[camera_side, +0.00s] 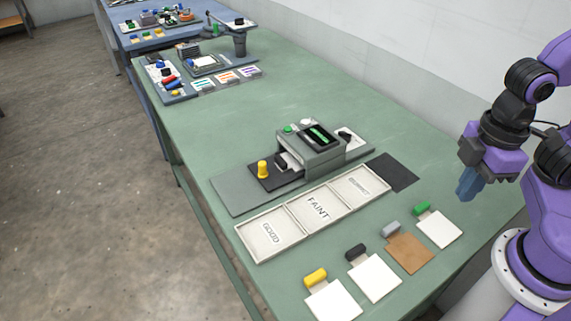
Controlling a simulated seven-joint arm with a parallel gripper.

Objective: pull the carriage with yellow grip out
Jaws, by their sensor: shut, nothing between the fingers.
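The calender press (308,150) stands on a grey base plate (232,190) in the middle of the green table. Its dark carriage (282,180) sticks out at the left side of the press. The upright yellow grip (263,169) stands on the carriage's outer end. My gripper (466,189) is at the right, above the table's right part, well apart from the press and the grip. It points down, its blue fingers are shut, and it holds nothing.
A white tray with three labelled compartments (276,250) lies in front of the press. A dark pad (393,172) lies at its right end. Several cards with coloured clips, one with a yellow clip (316,277), lie at the front right.

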